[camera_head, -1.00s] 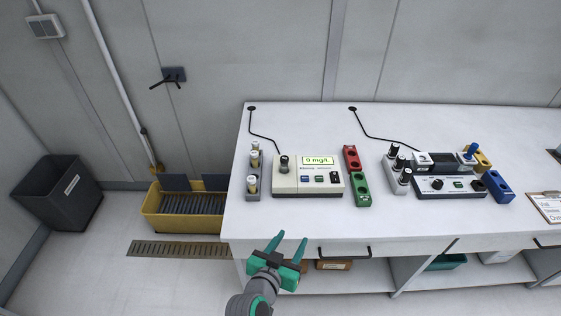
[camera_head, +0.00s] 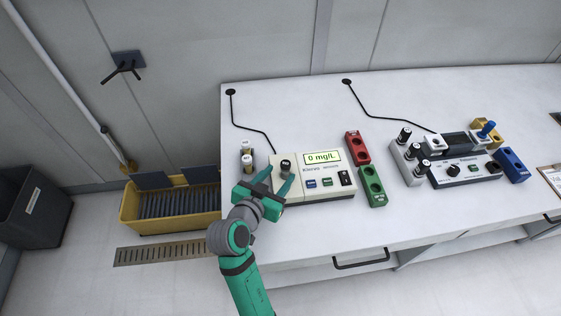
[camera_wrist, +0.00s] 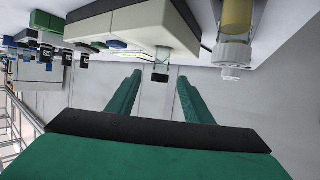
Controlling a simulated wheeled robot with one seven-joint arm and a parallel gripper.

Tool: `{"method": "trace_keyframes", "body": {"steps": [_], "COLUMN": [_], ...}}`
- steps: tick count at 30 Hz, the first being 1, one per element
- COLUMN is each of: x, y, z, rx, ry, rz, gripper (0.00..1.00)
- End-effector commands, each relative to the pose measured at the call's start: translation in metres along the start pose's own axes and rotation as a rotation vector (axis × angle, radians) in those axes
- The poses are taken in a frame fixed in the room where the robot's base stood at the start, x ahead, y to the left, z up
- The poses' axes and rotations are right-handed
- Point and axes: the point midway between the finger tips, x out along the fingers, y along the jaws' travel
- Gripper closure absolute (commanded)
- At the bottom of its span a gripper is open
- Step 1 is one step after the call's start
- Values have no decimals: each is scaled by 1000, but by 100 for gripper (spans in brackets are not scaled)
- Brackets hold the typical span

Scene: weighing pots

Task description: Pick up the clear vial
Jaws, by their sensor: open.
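A vial with a dark cap (camera_head: 286,164) stands upright in the well of the left cream meter (camera_head: 310,198). A white-capped vial with yellow content (camera_wrist: 236,38) is at the right in the wrist view. My gripper hides part of the left rack.
White-capped vials (camera_head: 246,158) stand close left of the meter. Red (camera_head: 354,147) and green (camera_head: 372,186) holders are to its right. A second meter (camera_head: 463,172) with black-capped vials stands further right. The front table surface is clear.

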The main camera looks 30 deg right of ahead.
Motion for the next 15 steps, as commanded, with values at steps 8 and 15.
{"method": "trace_keyframes", "body": {"steps": [8,15], "x": [38,54], "y": [-3,-2], "z": [0,-1], "rx": [-2,0], "ry": [0,1], "rz": [-5,-2], "gripper": [54,54]}}
